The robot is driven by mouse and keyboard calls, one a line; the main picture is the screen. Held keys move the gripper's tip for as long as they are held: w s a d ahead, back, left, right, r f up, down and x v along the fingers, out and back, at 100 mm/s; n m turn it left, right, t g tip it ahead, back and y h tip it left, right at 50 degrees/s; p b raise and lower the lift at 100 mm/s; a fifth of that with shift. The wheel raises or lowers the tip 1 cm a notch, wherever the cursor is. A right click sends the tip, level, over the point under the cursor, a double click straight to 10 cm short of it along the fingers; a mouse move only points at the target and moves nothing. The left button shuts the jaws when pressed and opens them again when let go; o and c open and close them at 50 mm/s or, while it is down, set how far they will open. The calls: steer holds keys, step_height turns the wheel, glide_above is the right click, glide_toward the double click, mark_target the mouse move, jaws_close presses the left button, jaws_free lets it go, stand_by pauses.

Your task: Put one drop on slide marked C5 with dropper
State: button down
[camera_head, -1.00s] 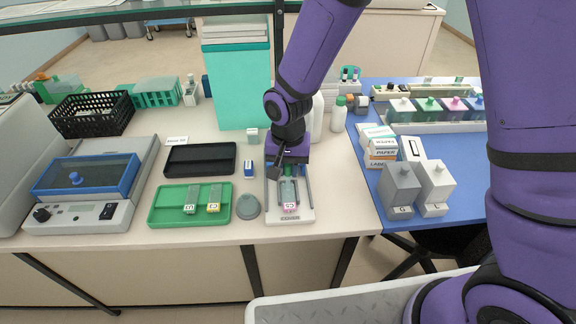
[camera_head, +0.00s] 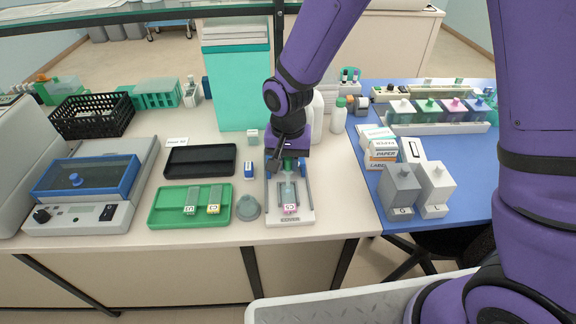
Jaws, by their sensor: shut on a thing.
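A slide with a pink label (camera_head: 290,209) lies on the white staining stand (camera_head: 292,219) at the front middle of the bench. Its label seems to read C5, but it is small. My gripper (camera_head: 287,163) is above the back part of this stand, shut on the dropper (camera_head: 288,188). The dropper is mostly hidden by my fingers; a pale, narrow part shows below them, over the slide. I cannot tell whether its tip touches the slide or whether a drop hangs there.
A grey round dish (camera_head: 247,209) and a small blue-and-white box (camera_head: 249,170) stand close left of the stand. A black tray (camera_head: 171,173) lies behind the green tray.

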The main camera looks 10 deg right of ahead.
steer(key=shift+r, duration=2.2)
